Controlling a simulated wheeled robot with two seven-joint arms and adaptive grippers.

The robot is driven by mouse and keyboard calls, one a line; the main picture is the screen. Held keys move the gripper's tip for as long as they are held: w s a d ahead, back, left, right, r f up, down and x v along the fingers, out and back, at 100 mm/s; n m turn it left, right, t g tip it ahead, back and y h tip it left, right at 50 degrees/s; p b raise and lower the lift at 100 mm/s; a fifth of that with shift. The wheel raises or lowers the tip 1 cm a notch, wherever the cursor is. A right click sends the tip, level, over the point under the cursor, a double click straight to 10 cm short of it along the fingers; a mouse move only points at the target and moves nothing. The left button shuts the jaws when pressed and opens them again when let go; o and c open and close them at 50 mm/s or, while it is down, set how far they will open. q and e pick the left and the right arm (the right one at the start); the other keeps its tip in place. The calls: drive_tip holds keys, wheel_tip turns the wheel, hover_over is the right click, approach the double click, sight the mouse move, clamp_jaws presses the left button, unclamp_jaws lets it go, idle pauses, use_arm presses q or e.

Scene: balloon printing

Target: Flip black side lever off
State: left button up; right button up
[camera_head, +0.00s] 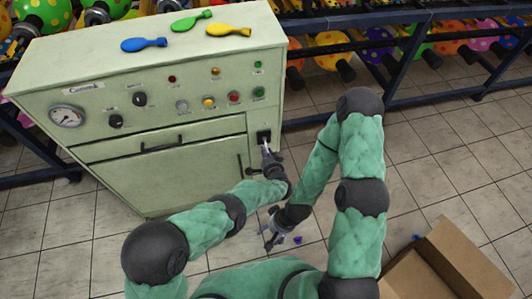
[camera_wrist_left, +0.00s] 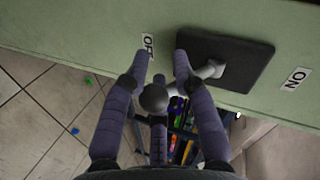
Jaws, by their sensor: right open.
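The black side lever's plate (camera_head: 264,136) is on the right side of the pale green machine (camera_head: 150,110). In the left wrist view, the plate (camera_wrist_left: 232,62) lies between an OFF label (camera_wrist_left: 147,45) and an ON label (camera_wrist_left: 297,77). The grey lever has a round knob (camera_wrist_left: 155,97) and leans toward the OFF side. My left gripper (camera_head: 268,153) is at the lever. Its fingers (camera_wrist_left: 162,60) are apart, with the knob between them; I cannot tell whether they touch it. My right gripper (camera_head: 272,238) is open and empty, low above the floor.
A rack (camera_head: 405,50) of balloons stands behind. An open cardboard box (camera_head: 450,265) is at lower right. The tiled floor between is mostly clear.

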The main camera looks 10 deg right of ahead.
use_arm(q)
drive_tip(key=o, duration=0.3)
drive_tip(key=shift+w+d+r, duration=0.1)
drive_tip(key=shift+d+r, duration=0.05)
drive_tip(key=shift+r, duration=0.05)
drive_tip(key=shift+f, duration=0.1)
drive_tip(key=shift+r, duration=5)
